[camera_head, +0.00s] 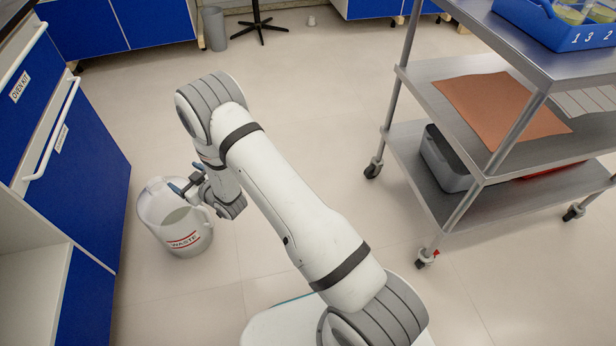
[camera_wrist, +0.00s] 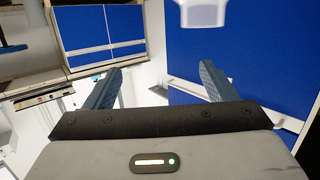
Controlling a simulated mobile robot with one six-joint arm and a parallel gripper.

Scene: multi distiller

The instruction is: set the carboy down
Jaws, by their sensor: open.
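A whitish, see-through container (camera_head: 180,238) marked WASTE in red stands upright on the floor beside the blue cabinet; it is the only carboy-like vessel I see. It has a wide mouth and a handle at its right side. My gripper (camera_head: 186,178) is at the container's upper right edge in the head view, and whether it touches the rim cannot be told. In the wrist view my gripper (camera_wrist: 161,72) has its two blue-grey fingers wide apart with nothing held between them. My arm hides part of the container's right side.
Blue cabinets (camera_head: 88,165) with white handles stand close on the left. A steel trolley (camera_head: 440,190) on castors stands at the right, with a blue tray (camera_head: 560,28) on top. A grey bin (camera_head: 215,28) stands at the back. The floor between is clear.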

